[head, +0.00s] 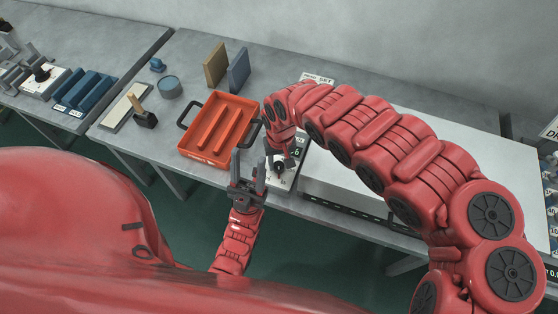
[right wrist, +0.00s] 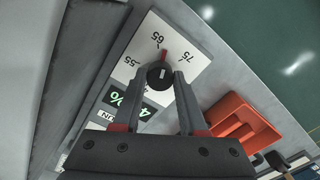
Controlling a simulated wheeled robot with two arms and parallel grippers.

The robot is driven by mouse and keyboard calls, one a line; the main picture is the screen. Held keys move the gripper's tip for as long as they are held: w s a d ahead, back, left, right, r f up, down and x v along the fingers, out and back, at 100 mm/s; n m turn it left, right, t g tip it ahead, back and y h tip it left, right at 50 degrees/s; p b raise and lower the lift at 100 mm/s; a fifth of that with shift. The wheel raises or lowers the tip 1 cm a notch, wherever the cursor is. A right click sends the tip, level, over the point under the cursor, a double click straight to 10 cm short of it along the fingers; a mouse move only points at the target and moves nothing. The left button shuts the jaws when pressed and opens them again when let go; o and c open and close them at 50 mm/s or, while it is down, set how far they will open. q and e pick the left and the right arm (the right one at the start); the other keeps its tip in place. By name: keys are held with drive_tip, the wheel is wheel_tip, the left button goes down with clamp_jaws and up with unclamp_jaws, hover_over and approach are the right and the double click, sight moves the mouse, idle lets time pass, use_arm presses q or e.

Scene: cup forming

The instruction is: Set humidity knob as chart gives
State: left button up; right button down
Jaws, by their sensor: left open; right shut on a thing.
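The humidity knob (right wrist: 160,75) is a small dark round knob with a red pointer on a white dial plate (right wrist: 190,50). The pointer lies near the 65 label; 55 and 75 are also printed around it. A green percent readout (right wrist: 128,106) beside it is partly hidden by a finger. My right gripper (right wrist: 167,82) is shut on the knob, one finger on each side. In the head view, my right gripper (head: 279,163) comes down over the dial panel (head: 296,165). My left gripper (head: 247,178) is open and empty, fingers up, at the bench's front edge.
An orange ribbed tray (head: 218,128) lies left of the panel; it also shows in the right wrist view (right wrist: 240,122). A large pale box (head: 350,185) stands to its right. A small sign (head: 318,78) is at the back. A mallet (head: 143,112) and blue block (head: 85,93) lie left.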

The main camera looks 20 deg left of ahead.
drive_tip(key=m, duration=0.3)
drive_tip(key=shift+r+m, duration=0.1)
drive_tip(key=shift+m, duration=0.2)
drive_tip(key=m, duration=0.3)
drive_tip(key=shift+m, duration=1.8)
drive_tip(key=shift+c, duration=2.2)
unclamp_jaws()
